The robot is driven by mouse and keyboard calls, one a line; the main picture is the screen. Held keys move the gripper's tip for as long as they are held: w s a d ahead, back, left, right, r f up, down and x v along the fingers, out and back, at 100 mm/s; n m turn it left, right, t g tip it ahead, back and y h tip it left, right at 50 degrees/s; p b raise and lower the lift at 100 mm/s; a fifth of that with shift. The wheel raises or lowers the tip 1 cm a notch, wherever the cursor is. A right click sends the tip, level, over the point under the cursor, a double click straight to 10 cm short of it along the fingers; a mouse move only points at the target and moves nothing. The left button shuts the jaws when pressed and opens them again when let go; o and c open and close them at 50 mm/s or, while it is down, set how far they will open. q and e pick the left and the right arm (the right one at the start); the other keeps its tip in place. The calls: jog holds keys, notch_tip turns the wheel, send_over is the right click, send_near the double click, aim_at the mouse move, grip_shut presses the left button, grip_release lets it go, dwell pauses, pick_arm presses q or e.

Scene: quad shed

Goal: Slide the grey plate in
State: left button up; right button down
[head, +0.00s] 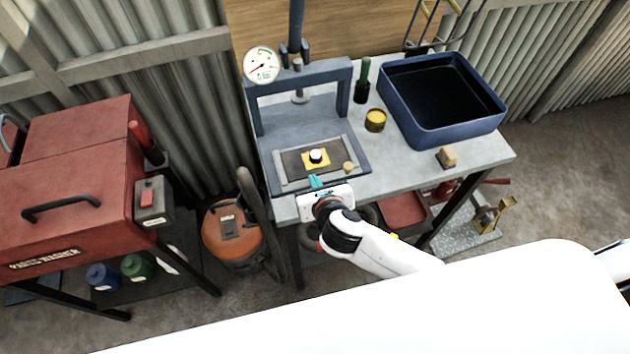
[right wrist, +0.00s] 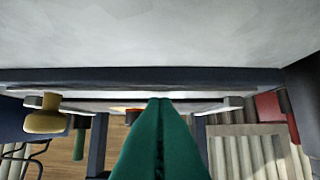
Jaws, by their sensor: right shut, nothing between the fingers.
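The grey plate (head: 292,165) lies flat on the bed of the blue-grey press (head: 262,140), inside a lighter grey frame. A yellow pad (head: 306,164) with a white round piece (head: 316,155) sits on it, and a small tan knob (head: 348,167) stands at its front right. The knob also shows at left in the right wrist view (right wrist: 44,121). My right gripper (head: 314,181) has teal fingers, shut and empty, at the front edge of the press bed. In the right wrist view its fingertips (right wrist: 160,101) are close to the plate's front edge; contact is unclear. My left gripper is out of view.
The press stands on a grey bench (head: 400,163). A red parts washer (head: 75,190) and an orange vacuum (head: 230,230) stand left.

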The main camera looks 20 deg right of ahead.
aim_at(303, 153)
jog(key=w, duration=0.2)
jog(key=w+p, duration=0.1)
jog(key=w, duration=0.1)
jog(key=w+p, duration=0.1)
jog(key=shift+w+a+r, duration=0.1)
jog(key=shift+w+r, duration=0.25)
jog(key=shift+w, duration=0.05)
jog(key=w, duration=0.8)
jog(key=shift+w+a+f, duration=0.15)
jog(key=shift+w+f, duration=0.1)
jog(key=shift+f, duration=0.1)
